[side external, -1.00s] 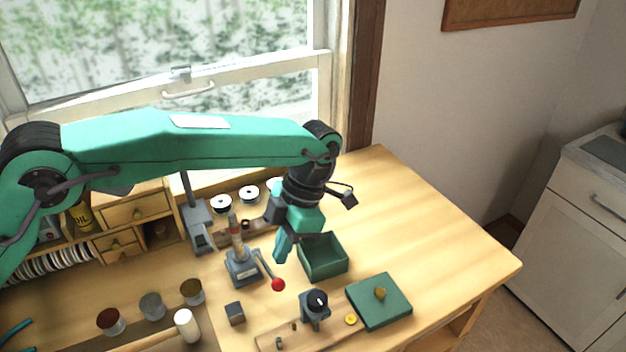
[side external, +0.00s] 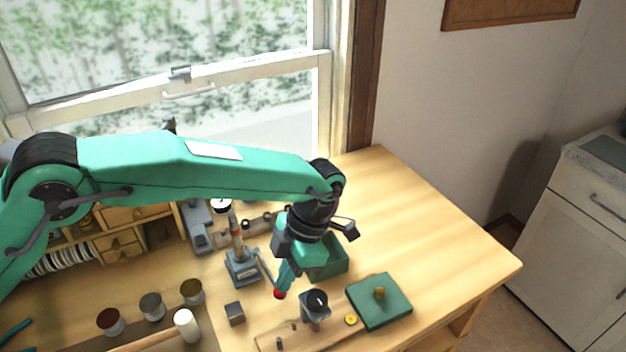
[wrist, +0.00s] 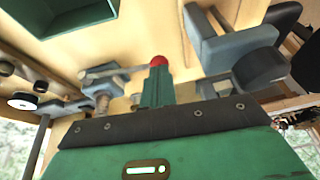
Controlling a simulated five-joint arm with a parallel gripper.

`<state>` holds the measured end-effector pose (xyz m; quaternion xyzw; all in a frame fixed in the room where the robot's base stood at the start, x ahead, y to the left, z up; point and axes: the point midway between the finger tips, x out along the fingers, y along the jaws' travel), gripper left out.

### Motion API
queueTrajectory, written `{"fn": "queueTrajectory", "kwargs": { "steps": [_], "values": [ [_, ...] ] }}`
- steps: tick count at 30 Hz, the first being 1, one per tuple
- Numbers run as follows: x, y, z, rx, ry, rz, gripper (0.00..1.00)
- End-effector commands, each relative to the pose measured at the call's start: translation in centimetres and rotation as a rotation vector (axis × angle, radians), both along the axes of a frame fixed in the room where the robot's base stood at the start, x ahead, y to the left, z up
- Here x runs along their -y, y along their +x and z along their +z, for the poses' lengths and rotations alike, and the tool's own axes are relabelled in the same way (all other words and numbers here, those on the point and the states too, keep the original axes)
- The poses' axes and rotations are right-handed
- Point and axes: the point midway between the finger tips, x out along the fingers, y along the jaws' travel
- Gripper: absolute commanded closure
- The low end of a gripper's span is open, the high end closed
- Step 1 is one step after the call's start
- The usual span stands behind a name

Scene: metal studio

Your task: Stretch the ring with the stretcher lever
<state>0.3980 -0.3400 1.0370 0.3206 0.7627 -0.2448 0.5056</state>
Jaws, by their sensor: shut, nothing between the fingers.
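The ring stretcher (side external: 241,265) stands on the bench with a grey base and an upright tapered post. Its lever slopes down to the right and ends in a red knob (side external: 279,295). My gripper (side external: 284,284) is shut and empty, with its tips pointing down at the knob from above. In the wrist view the red knob (wrist: 158,61) shows just beyond the closed fingertips (wrist: 157,78); they seem to touch it. The post has reddish-brown bands (side external: 237,234); I cannot tell whether one is the ring.
A green open box (side external: 334,264) stands behind my gripper. A dark-topped grey tool (side external: 314,307) is close at right, with a green block (side external: 379,300) beyond it. A small grey cube (side external: 234,313) and several pots stand to the left. The bench's right part is clear.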

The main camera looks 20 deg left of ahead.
Motion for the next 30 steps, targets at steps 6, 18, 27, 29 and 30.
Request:
{"fn": "queueTrajectory", "kwargs": {
  "steps": [6,18,27,29,30],
  "values": [
    [0.0,0.0,0.0,0.000,0.001,0.001,1.00],
    [0.1,0.4,1.4,0.001,-0.002,0.001,1.00],
    [0.6,1.2,5.0,0.000,-0.003,0.001,1.00],
    [0.8,1.4,5.7,0.000,-0.003,0.001,1.00],
    [1.0,1.5,6.2,0.001,-0.002,0.000,1.00]
  ]
}}
